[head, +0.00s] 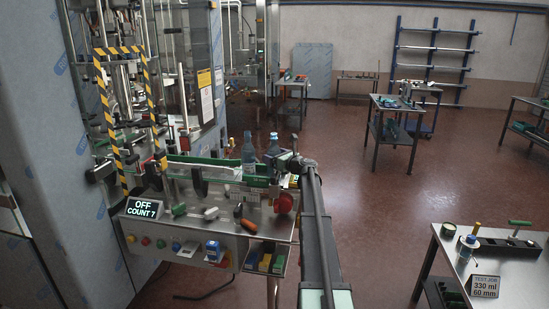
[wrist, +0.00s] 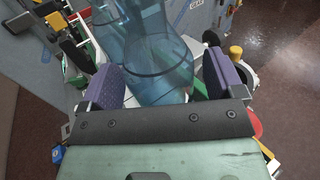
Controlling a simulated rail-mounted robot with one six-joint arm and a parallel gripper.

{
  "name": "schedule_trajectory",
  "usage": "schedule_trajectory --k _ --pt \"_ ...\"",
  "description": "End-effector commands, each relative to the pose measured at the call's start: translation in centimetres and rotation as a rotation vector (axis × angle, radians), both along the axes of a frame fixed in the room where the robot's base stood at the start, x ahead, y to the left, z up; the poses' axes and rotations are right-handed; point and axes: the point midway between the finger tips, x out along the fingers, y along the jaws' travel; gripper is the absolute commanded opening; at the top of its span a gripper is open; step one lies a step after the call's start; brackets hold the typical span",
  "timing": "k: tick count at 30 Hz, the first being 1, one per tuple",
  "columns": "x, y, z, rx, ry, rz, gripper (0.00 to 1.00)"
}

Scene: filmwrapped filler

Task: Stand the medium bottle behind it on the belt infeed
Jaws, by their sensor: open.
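Two clear blue bottles stand upright at the belt infeed (head: 215,161): one bottle (head: 249,152) on the left and one bottle (head: 272,146) on the right, by my gripper (head: 281,159). In the wrist view, the nearer bottle (wrist: 158,60) is between the two purple finger pads of my gripper (wrist: 164,82). The jaws are open, with a gap visible at least on the right side. The other bottle (wrist: 103,22) shows behind it, at upper left. The bottles' bases are hidden in the head view.
A panel with an OFF COUNT 7 display (head: 142,208), buttons and a red knob (head: 284,203) sits below the belt. A yellow-black striped frame (head: 104,115) stands left. A side table (head: 520,265) at right holds tools and a TEST JOB sign (head: 485,286).

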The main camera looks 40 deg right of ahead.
Motion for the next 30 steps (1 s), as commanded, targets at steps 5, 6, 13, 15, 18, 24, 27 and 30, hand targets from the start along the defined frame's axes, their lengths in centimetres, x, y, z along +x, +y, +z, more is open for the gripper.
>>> schedule_trajectory --k 5,6,13,15,18,24,27,30 --pt "-4.3 -0.4 0.0 0.000 0.000 -0.004 0.88" --pt "-5.5 -0.5 0.0 0.000 0.000 -0.004 0.88" --pt "-10.6 -1.3 0.0 0.000 0.000 -0.002 0.88" --pt "-11.3 -1.4 0.0 0.000 0.000 -0.002 0.88" --pt "-11.7 -1.5 0.0 0.000 0.000 -0.001 0.88" --pt "-11.7 -1.5 0.0 0.000 0.000 -0.001 0.88" --pt "-11.7 -1.5 0.0 0.000 0.000 -0.001 0.88" --pt "-11.7 -1.5 0.0 0.000 0.000 -0.001 0.88"
